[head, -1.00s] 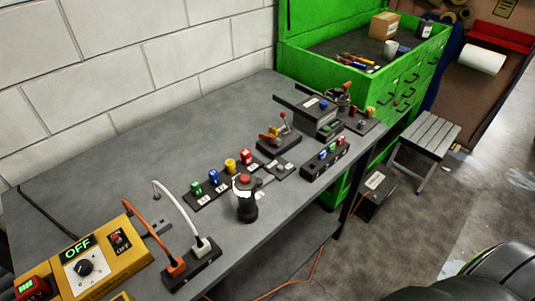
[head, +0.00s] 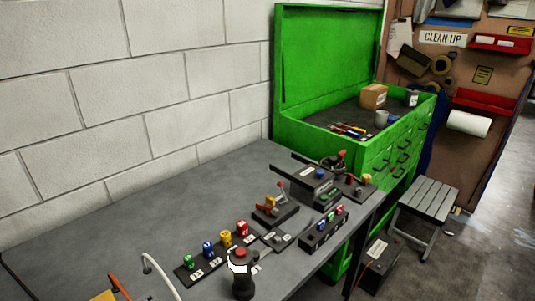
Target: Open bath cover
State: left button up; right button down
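No part in view is clearly marked as the bath cover, and I cannot tell which one it is. A black box (head: 316,172) with a flat top and a blue knob stands toward the far right of the grey bench (head: 120,225). A small yellow and red lever device (head: 275,208) sits in front of it to the left. A black strip with green, blue, yellow and red knobs (head: 215,252) lies nearer. A black joystick-like handle (head: 241,275) with a red top stands at the front. Neither of my grippers is in view.
A green tool chest (head: 302,130) with its lid raised stands behind the bench's right end, holding a cardboard box (head: 373,97) and a cup. A grey step stool (head: 428,203) and a black box (head: 378,266) stand on the floor right. The bench's left side is mostly clear.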

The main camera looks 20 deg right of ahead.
aim_at(312, 174)
jog(key=z, duration=1.25)
